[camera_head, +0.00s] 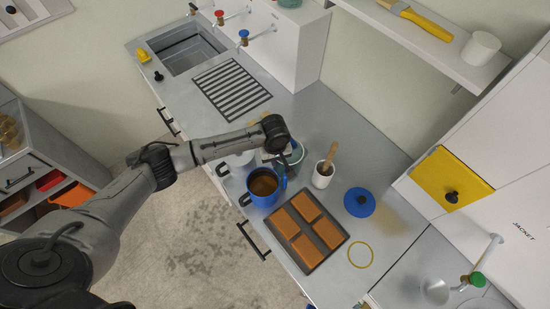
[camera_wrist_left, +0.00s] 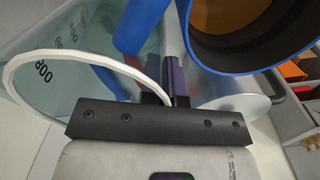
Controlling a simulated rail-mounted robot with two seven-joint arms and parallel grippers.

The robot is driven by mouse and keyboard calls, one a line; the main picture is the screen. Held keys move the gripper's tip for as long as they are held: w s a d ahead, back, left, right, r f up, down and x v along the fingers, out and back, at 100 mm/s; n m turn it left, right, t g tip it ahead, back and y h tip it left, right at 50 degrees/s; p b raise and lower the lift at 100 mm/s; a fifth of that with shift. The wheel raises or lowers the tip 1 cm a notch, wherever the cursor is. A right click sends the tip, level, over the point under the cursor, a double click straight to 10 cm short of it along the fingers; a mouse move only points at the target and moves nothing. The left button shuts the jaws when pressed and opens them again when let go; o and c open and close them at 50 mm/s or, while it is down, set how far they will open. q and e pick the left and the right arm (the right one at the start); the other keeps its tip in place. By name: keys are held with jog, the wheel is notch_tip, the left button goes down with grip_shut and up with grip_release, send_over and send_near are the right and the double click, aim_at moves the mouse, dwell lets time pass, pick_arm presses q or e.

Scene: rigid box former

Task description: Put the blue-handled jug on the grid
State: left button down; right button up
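The clear, greenish jug (camera_head: 293,156) stands on the counter, partly hidden by my left arm. In the left wrist view the jug (camera_wrist_left: 42,72) is close up, with a pale rim and dark "800" marks. A blue bar, apparently its handle (camera_wrist_left: 140,25), runs beside the fingers. My left gripper (camera_head: 275,150) is down at the jug; its fingers (camera_wrist_left: 174,82) are close together by the handle and rim. I cannot tell whether they grip it. The striped grid (camera_head: 231,89) lies bare on the counter, behind the jug near the sink. My right gripper is out of view.
A blue pot (camera_head: 264,203) with brown contents stands right beside the jug. A white cup (camera_head: 322,178) with a wooden tool, a tray of brown blocks (camera_head: 307,232) and a blue lid (camera_head: 359,202) are nearby. Taps (camera_head: 243,36) overhang beyond the grid.

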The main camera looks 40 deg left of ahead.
pick_arm(q)
jog(key=c, duration=1.7)
grip_release()
jog(key=shift+f, duration=0.15)
jog(key=shift+c, duration=0.2)
jog(key=o, duration=0.4)
